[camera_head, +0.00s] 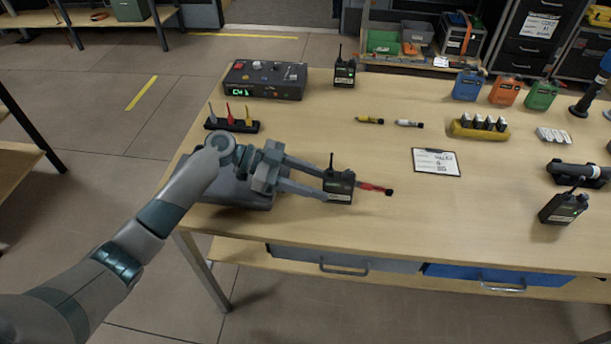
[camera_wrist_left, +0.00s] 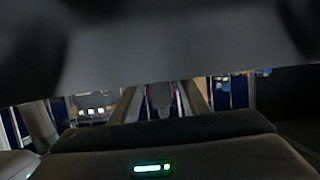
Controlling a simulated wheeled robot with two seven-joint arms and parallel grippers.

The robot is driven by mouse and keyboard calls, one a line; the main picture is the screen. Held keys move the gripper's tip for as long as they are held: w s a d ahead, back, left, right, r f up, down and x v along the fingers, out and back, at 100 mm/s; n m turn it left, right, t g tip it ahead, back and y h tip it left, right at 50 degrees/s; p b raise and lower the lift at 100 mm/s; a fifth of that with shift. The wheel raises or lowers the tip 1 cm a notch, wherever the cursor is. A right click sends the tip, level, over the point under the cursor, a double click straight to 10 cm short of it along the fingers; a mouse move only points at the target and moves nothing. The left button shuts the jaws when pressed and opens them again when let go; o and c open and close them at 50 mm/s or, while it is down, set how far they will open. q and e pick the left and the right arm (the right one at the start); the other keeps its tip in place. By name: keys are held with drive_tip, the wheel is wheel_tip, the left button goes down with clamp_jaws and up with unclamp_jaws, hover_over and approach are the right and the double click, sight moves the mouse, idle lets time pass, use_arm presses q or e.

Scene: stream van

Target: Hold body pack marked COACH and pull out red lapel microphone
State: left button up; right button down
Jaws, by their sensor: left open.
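A black body pack (camera_head: 339,186) with a short antenna stands near the table's front left edge. Its label is too small to read, so I cannot tell whether it says COACH. A red lapel microphone (camera_head: 374,188) with a black tip sticks out from its right side. My left gripper (camera_head: 324,185) reaches in from the left. It is open, with one finger at the far side and one at the near side of the pack; contact cannot be told. The wrist view is dark, showing the two fingers (camera_wrist_left: 162,100) only partly. My right gripper is not in view.
Another black pack (camera_head: 345,73) stands at the back and one (camera_head: 563,207) at the right. A control box (camera_head: 265,80), a stand of coloured pegs (camera_head: 231,124), a yellow microphone (camera_head: 370,120), a white one (camera_head: 409,124) and a clipboard (camera_head: 436,162) surround a clear table middle.

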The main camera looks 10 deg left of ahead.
sight(332, 188)
use_arm(q)
drive_tip(key=shift+d+f+b, duration=0.35)
drive_tip(key=shift+d+b, duration=0.15)
drive_tip(key=shift+b, duration=0.05)
drive_tip(key=shift+d+f, duration=0.1)
drive_tip(key=shift+d, duration=0.25)
drive_tip(key=shift+d+f+b, duration=0.1)
drive_tip(key=shift+d+b, duration=0.25)
drive_tip(key=shift+b, duration=0.05)
drive_tip(key=shift+d+f+b, duration=0.15)
drive_tip(key=shift+d+b, duration=0.15)
drive_tip(key=shift+d, duration=0.4)
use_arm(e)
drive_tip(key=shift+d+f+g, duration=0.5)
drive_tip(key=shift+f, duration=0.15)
use_arm(q)
drive_tip(key=shift+c, duration=0.5)
